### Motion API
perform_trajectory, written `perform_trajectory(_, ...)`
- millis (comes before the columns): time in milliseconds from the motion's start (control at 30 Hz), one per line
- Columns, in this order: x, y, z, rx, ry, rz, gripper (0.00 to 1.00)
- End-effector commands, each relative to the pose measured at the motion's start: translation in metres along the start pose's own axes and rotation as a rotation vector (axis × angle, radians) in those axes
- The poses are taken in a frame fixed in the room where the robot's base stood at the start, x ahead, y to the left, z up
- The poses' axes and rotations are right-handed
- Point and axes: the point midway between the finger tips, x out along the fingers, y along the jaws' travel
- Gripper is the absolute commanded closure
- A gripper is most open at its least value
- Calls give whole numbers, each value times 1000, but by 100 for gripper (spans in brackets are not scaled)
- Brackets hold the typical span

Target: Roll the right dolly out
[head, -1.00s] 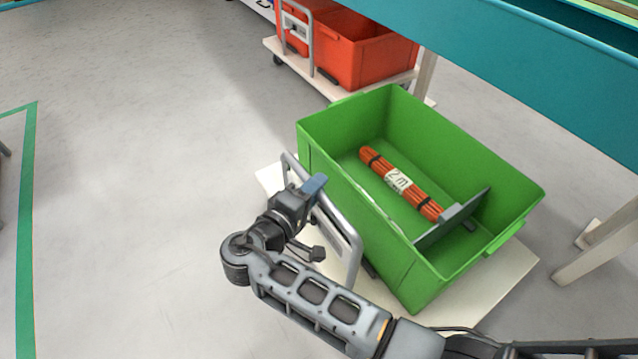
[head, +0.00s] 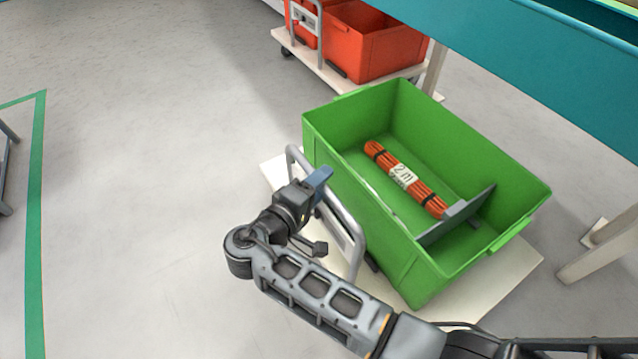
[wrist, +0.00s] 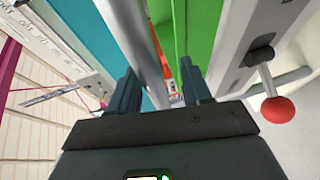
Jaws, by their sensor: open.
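A pale dolly (head: 490,287) with a grey tubular handle (head: 352,228) carries a green crate (head: 400,262). Inside the crate lies an orange cable bundle (head: 380,158) labelled 2 m, beside a grey divider (head: 470,215). My gripper (head: 318,182) is at the top of the handle, on the crate's left side. In the wrist view, the open fingers (wrist: 160,92) stand apart with a grey bar (wrist: 142,45) running between them. I cannot tell whether either finger touches it.
A second dolly (head: 315,62) with red crates (head: 375,50) stands behind. A teal bench (head: 540,75) overhangs the right side, its leg (head: 590,255) near the green crate. A red knob (wrist: 278,110) shows in the wrist view. The floor at left is clear up to a green line (head: 36,220).

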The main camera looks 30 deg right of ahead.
Motion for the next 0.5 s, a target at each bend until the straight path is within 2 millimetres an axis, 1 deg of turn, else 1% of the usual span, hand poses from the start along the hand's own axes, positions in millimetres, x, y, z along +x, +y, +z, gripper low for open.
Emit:
perform_trajectory(133,-15,2,-1,0,4,0,52)
perform_trajectory(400,-58,1,-1,-1,4,-1,52)
perform_trajectory(500,-69,0,-1,-1,3,-1,52)
